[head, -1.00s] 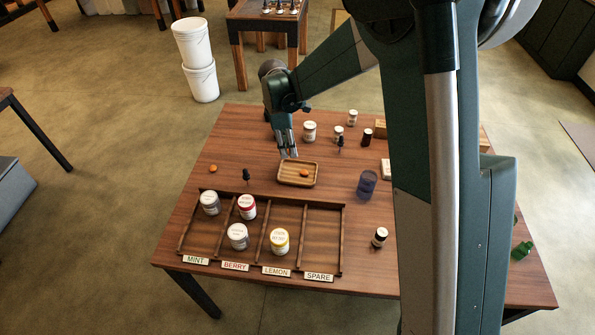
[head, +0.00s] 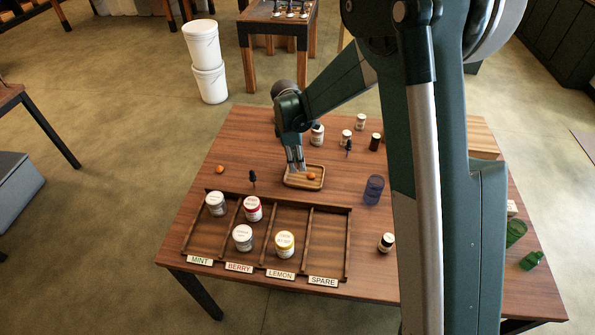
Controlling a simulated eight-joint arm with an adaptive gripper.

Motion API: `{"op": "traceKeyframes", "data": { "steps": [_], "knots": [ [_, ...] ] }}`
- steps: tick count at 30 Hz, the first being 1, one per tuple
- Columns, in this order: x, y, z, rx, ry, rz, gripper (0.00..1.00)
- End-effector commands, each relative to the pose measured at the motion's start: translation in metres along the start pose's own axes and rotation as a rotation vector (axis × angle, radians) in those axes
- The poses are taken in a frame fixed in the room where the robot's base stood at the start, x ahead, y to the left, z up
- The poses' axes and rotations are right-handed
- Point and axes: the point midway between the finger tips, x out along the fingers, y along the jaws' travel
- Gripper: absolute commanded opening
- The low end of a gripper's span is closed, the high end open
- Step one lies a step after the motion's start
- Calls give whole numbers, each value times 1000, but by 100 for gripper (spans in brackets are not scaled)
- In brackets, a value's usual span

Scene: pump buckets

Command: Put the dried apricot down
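One orange dried apricot (head: 311,176) lies in the small wooden tray (head: 290,184), towards its right side. A second orange piece (head: 220,169) lies on bare table to the left. My gripper (head: 298,168) points down at the tray's back left part, its fingertips just left of the apricot there. Its two fingers show as separate, with a narrow gap. At this size I cannot tell whether anything small is between them, or whether the tips touch the tray.
A divided wooden rack (head: 348,245) labelled MINT, BERRY, LEMON and SPARE holds several lidded jars in front; SPARE is empty. A dark dropper (head: 253,178) stands behind it. A blue cup (head: 374,190) stands right of the tray. Small jars (head: 317,135) stand behind.

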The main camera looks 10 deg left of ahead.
Motion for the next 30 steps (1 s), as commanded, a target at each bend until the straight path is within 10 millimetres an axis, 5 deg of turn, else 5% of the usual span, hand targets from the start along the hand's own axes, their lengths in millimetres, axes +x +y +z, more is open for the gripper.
{"op": "traceKeyframes", "data": {
  "steps": [14,30],
  "knots": [
    [9,0,-1,0,0,0,14],
    [45,0,-6,0,0,0,14]
  ]
}}
